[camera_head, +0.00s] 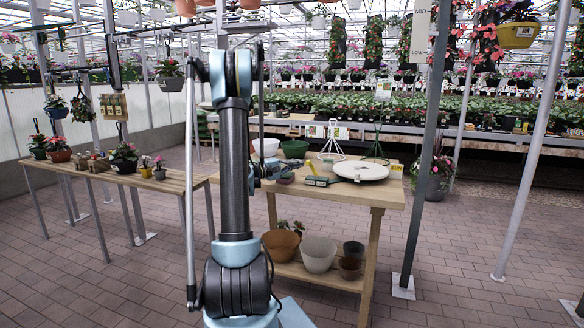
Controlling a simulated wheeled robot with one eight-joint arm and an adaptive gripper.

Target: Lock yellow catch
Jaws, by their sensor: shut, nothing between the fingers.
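My gripper (282,176) is low over the left part of the wooden potting table, partly hidden behind my own arm. It looks dark and small, and its fingers are shut with nothing between them. A green tool-like item (318,182) lies on the table just right of it, with a small yellow strip (312,168) at its back. A yellow tag (396,171) shows at the table's right edge. I cannot tell whether either yellow piece is the catch, nor its position. The gap between my gripper and the green item is too small to judge.
The potting table (385,196) also bears a round white disc (361,171), pots and a wire stand. Terracotta and pale pots (318,254) stand on its lower shelf. A plant bench (165,183) is at left. Grey posts (421,150) rise at right. The paved floor at front right is clear.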

